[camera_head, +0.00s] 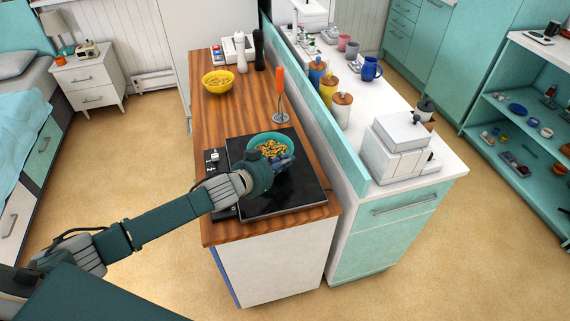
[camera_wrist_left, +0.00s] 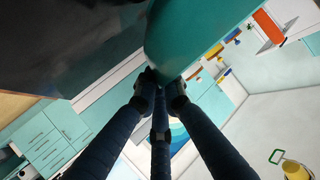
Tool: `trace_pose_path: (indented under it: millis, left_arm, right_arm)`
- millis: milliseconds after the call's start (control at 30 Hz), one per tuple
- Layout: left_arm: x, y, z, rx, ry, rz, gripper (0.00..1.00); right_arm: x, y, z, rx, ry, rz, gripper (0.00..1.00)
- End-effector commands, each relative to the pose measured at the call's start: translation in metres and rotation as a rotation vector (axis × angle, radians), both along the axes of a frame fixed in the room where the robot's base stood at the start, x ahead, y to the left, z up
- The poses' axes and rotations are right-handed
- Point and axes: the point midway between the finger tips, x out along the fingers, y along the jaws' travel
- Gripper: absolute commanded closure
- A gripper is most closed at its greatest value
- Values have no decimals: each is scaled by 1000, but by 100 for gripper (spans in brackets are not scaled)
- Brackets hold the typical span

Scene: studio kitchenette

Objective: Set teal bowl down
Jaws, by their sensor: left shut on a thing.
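The teal bowl (camera_head: 271,139) holds several small orange-brown pieces and is over the black hob (camera_head: 290,190) on the wooden counter. My left gripper (camera_head: 282,163) is at the bowl's near side, shut on it. In the left wrist view the fingers (camera_wrist_left: 163,88) pinch the edge of the teal bowl (camera_wrist_left: 190,35), with the dark hob (camera_wrist_left: 70,45) beside it. I cannot tell whether the bowl touches the hob. My right gripper is not in view.
An orange-handled utensil (camera_head: 280,92) stands just behind the hob. A yellow bowl (camera_head: 217,82), a white shaker (camera_head: 241,52) and a dark shaker (camera_head: 259,50) are farther back. A teal partition (camera_head: 320,110) borders the counter's right side. Bare wood (camera_head: 225,120) lies behind the hob.

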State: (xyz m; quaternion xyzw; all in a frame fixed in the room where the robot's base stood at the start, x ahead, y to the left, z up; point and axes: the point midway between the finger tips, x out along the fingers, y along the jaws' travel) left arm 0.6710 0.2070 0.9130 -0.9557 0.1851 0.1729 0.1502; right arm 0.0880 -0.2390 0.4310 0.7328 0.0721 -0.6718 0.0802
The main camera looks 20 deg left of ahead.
Motion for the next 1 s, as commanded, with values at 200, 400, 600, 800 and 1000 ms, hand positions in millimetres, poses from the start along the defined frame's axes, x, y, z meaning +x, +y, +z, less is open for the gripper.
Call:
trace_pose_path:
  millis: [200, 400, 600, 800, 1000]
  left_arm:
    - [1, 0, -13, -1, -8, -2, 100]
    - [2, 0, -13, -1, -8, -2, 100]
    - [0, 0, -19, -1, -1, 0, 78]
    - [0, 0, -19, 0, -1, 0, 73]
    - [-2, 1, -15, 0, 0, 0, 73]
  right_arm:
    - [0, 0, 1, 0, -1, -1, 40]
    - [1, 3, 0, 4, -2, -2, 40]
    - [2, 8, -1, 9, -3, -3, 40]
    - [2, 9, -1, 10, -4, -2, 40]
    - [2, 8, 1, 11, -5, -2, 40]
